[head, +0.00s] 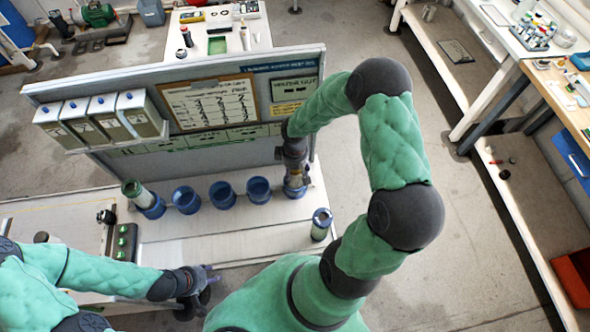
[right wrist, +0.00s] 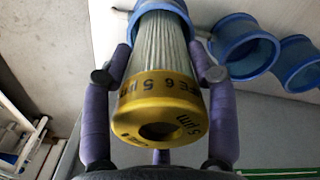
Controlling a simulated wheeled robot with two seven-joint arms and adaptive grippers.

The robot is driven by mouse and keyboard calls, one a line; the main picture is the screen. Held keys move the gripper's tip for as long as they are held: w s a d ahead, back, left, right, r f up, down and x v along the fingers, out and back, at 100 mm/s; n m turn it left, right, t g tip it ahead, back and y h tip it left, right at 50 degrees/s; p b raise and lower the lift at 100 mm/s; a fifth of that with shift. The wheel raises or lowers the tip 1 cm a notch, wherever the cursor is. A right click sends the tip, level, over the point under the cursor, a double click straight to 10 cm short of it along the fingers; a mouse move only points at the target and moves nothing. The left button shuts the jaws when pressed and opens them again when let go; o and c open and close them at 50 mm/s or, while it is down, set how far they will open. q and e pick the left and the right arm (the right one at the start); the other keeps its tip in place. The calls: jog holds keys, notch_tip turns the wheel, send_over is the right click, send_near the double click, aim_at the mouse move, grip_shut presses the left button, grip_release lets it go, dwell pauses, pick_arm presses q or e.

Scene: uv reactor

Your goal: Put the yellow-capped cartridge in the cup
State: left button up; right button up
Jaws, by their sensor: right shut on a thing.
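The yellow-capped cartridge (right wrist: 158,108) has a pleated pale body and a yellow end ring facing the right wrist camera. My right gripper (head: 296,180) is shut on it, one finger on each side, above the right end of the cup row. The cup (head: 295,191) there is blue and partly hidden by the gripper. In the right wrist view a blue rim (right wrist: 160,14) surrounds the cartridge's far end; how deep the cartridge sits cannot be told. My left gripper (head: 204,285) is open and empty at the bench's front.
Blue cups (head: 222,195) line the bench; the leftmost holds a green-topped cartridge (head: 135,191). Another blue-rimmed cartridge (head: 321,224) stands at the front right. A grey panel (head: 235,140) with white canisters (head: 103,116) rises behind. The bench front is mostly clear.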

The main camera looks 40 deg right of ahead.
jog(key=shift+f, duration=0.15)
jog(key=o, duration=1.2)
jog(key=shift+o, duration=0.2)
notch_tip(320, 180, up, 12)
jog(key=shift+r, duration=0.2)
